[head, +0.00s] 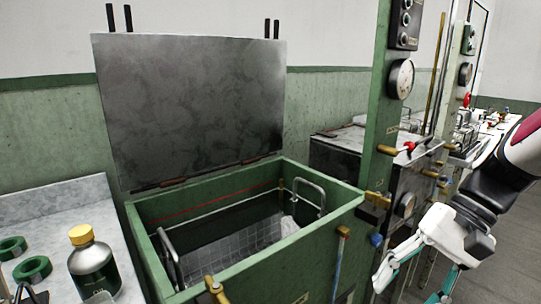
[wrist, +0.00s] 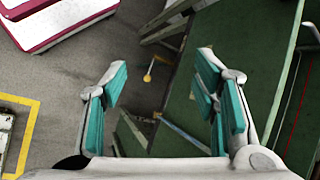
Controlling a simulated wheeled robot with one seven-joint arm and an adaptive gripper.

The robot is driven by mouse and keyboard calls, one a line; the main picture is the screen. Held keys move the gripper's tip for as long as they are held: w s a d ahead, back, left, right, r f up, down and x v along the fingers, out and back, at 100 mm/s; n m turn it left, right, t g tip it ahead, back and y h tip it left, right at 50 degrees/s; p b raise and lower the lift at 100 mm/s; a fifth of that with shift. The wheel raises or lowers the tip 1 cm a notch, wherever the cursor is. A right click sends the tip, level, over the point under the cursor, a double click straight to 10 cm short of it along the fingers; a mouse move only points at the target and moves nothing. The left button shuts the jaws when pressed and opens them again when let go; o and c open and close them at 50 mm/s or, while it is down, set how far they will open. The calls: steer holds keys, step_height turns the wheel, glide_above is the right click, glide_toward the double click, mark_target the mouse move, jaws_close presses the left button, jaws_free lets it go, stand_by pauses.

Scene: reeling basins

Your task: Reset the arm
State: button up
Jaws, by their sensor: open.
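My gripper (head: 414,283) is at the lower right of the head view, to the right of the green basin (head: 328,216) and outside it. The wrist view shows it open (wrist: 162,76), with teal pads apart and nothing between them. The floor and the side of the green frame show beyond the pads. My arm comes in from the right edge of the head view.
The basin's grey lid (head: 195,105) stands raised; a wire basket (head: 228,253) is inside. A green post with a gauge (head: 401,79) and brass valves stands near my arm. A gold-capped bottle (head: 94,262) and green rings (head: 33,269) sit on the left counter.

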steer(key=s+a+r+n+t+h, duration=0.1)
steer(key=s+n+t+h, duration=0.2)
steer(key=s, duration=0.5)
steer(key=s+r+n+h, duration=0.15)
steer(key=s+h, duration=0.25)
steer(key=s, duration=0.5)
step_height(320, 180, up, 20)
steer(key=t+p, duration=0.3)
steer(key=p, duration=1.5)
steer(key=shift+w+a+f+n, duration=0.2)
steer(key=shift+w+a+n, duration=0.05)
steer(key=shift+w+n, duration=0.1)
